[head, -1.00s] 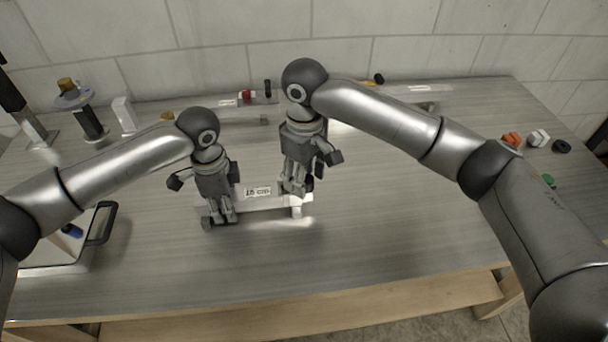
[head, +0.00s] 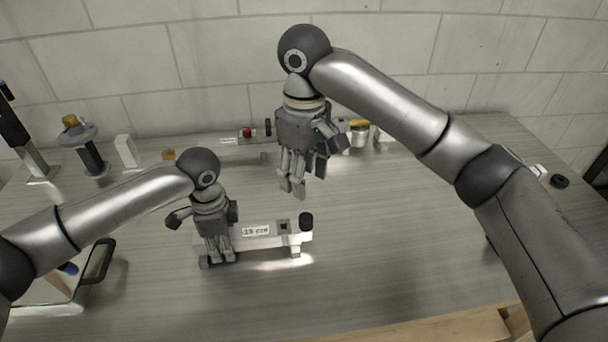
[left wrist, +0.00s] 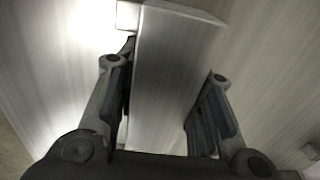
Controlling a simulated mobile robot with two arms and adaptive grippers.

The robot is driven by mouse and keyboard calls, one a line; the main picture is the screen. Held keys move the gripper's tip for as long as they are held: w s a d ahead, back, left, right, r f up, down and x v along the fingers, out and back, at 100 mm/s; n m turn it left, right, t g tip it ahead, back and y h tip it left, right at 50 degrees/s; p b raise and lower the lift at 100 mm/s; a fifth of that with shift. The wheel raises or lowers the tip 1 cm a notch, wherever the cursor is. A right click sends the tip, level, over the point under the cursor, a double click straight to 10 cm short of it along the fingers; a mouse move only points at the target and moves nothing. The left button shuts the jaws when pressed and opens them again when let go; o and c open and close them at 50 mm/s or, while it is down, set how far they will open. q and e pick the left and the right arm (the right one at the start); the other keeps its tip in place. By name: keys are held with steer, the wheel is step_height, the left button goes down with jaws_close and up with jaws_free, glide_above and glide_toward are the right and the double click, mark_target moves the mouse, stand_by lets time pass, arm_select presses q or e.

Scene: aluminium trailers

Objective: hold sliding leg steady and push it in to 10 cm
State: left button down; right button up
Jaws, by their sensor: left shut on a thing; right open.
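The sliding leg (head: 268,241) is a pale metal bar lying left to right on the bench, with a white label that seems to read 15 cm. A small dark square fitting and a black knob (head: 305,222) are at its right end. My left gripper (head: 218,260) is shut on the leg near its left end and hides that end. In the left wrist view the leg (left wrist: 175,70) runs between the fingers of my left gripper (left wrist: 166,75). My right gripper (head: 293,188) is open and empty, above and behind the leg's right end, apart from it.
A second rail with a red part (head: 247,132) lies at the back, partly behind my right gripper. A white tray with a black handle (head: 98,262) is at front left. A dark stand (head: 92,158) is at back left. The bench right of the leg is clear.

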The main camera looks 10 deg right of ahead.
arm_select(q)
steer(key=c, duration=0.9)
jaws_free()
